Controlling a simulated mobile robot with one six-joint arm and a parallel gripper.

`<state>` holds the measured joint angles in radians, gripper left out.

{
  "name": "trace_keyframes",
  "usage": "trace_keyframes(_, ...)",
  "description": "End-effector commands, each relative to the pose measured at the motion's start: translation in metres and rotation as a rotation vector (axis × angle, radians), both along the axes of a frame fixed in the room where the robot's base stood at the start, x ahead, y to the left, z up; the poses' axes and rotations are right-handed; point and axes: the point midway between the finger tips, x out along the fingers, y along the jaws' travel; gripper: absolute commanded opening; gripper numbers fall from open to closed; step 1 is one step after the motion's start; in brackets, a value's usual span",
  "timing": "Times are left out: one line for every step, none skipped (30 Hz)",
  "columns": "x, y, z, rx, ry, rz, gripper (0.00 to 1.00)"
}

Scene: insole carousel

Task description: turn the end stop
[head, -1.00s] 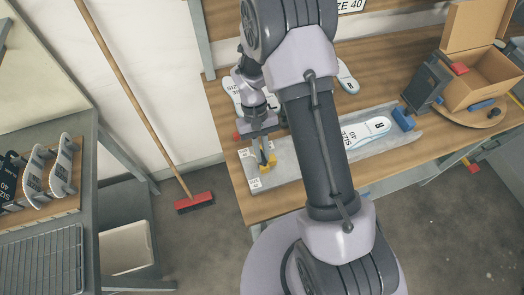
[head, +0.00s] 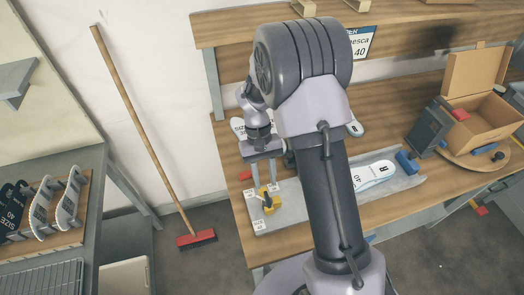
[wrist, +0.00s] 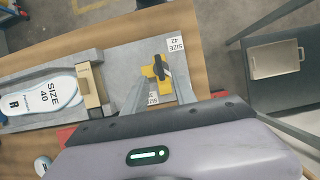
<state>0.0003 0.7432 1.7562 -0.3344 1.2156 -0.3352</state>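The end stop is a yellow block with a dark lever (head: 267,199), at the left end of a long grey tray (head: 290,212) on the wooden bench. In the wrist view the end stop (wrist: 156,70) lies among white size labels, one reading SIZE 42 (wrist: 175,44). My gripper (head: 264,184) is open and points down over the end stop. In the wrist view its two fingers (wrist: 160,88) lie on either side of the yellow block, with a gap between them; I cannot tell whether either touches it.
A white size 40 insole (wrist: 45,96) lies in the tray beside a tan block (wrist: 93,86). At the right of the bench are a blue-handled block (head: 407,162) and an open cardboard box (head: 490,108). A broom (head: 152,140) leans by the wall at left.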

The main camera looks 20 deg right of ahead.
Motion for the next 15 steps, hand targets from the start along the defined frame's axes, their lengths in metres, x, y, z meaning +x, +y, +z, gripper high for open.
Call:
trace_keyframes(0.008,0.000,0.020,-0.001,-0.006,0.000,0.33)
trace_keyframes(0.011,0.000,0.029,0.000,-0.005,0.000,0.33)
trace_keyframes(0.017,0.000,0.041,-0.001,-0.005,0.000,0.33)
trace_keyframes(0.020,0.000,0.050,-0.001,-0.005,0.000,0.33)
trace_keyframes(0.023,0.000,0.058,0.000,-0.004,0.000,0.33)
trace_keyframes(0.028,0.000,0.068,0.000,-0.005,0.000,0.33)
trace_keyframes(0.030,0.000,0.075,-0.001,-0.003,0.000,0.33)
trace_keyframes(0.033,0.000,0.081,-0.001,-0.004,0.001,0.33)
trace_keyframes(0.036,0.000,0.087,0.000,-0.003,0.000,0.33)
trace_keyframes(0.038,0.000,0.092,0.000,-0.003,0.000,0.33)
trace_keyframes(0.039,0.000,0.095,-0.001,-0.002,0.000,0.33)
trace_keyframes(0.040,0.000,0.098,-0.001,-0.001,0.000,0.33)
trace_keyframes(0.041,0.000,0.100,-0.001,-0.001,0.001,0.33)
trace_keyframes(0.042,0.000,0.102,-0.001,-0.002,0.001,0.33)
trace_keyframes(0.042,0.000,0.103,-0.001,-0.001,0.001,0.33)
